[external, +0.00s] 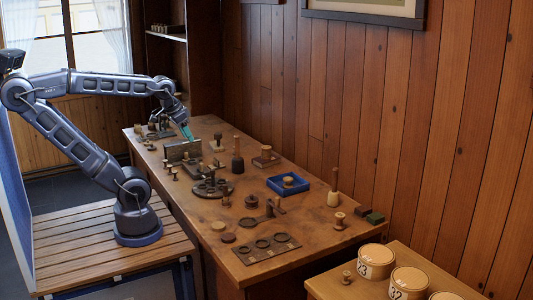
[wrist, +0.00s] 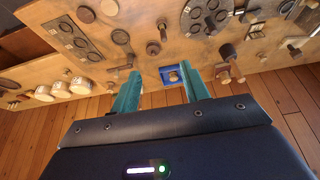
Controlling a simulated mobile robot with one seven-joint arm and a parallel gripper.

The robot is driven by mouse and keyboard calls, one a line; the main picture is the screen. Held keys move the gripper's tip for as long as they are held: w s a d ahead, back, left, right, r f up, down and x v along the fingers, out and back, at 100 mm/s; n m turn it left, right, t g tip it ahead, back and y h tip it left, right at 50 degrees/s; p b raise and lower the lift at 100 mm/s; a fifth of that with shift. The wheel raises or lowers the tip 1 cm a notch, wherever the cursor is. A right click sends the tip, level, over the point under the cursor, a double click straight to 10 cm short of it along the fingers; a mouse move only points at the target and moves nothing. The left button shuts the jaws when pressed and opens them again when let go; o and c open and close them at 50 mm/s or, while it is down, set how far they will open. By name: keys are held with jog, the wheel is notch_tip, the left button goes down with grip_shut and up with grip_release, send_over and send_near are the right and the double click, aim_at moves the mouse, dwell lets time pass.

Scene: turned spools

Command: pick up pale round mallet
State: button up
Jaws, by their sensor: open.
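The pale round mallet (external: 333,198) stands upright near the wall side of the table, pale head down and dark handle up. My gripper (external: 187,132) is over the far part of the table, well away from this mallet. In the wrist view my gripper (wrist: 160,68) shows two teal fingers spread apart with nothing held between them.
A blue tray (external: 270,184) holding a round piece stands between my gripper and the pale mallet. A dark mallet (external: 238,164) stands upright farther back. A small spool (external: 340,221) and dark blocks (external: 375,218) lie near the pale mallet. The wood wall rises close behind.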

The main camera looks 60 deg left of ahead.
jog(key=w+d+r+m, duration=0.1)
jog(key=w+d+r, duration=0.1)
jog(key=w, duration=0.6)
jog(key=w+d+r+m, duration=0.2)
jog(key=w, duration=0.5)
jog(key=m+g+h, duration=0.1)
jog(key=m+h, duration=0.2)
jog(key=m, duration=0.2)
send_over(334, 192)
jog(key=shift+w+a+f, duration=0.1)
jog(key=shift+a+f, duration=0.05)
jog(key=shift+f, duration=4.5)
jog(key=shift+w+a+f, duration=0.1)
jog(key=shift+w+f, duration=0.05)
jog(key=shift+f, duration=4.55)
jog(key=shift+w+a+f, duration=0.1)
jog(key=shift+a+f, duration=0.05)
jog(key=shift+f, duration=4.5)
jog(key=shift+c, duration=0.5)
grip_shut()
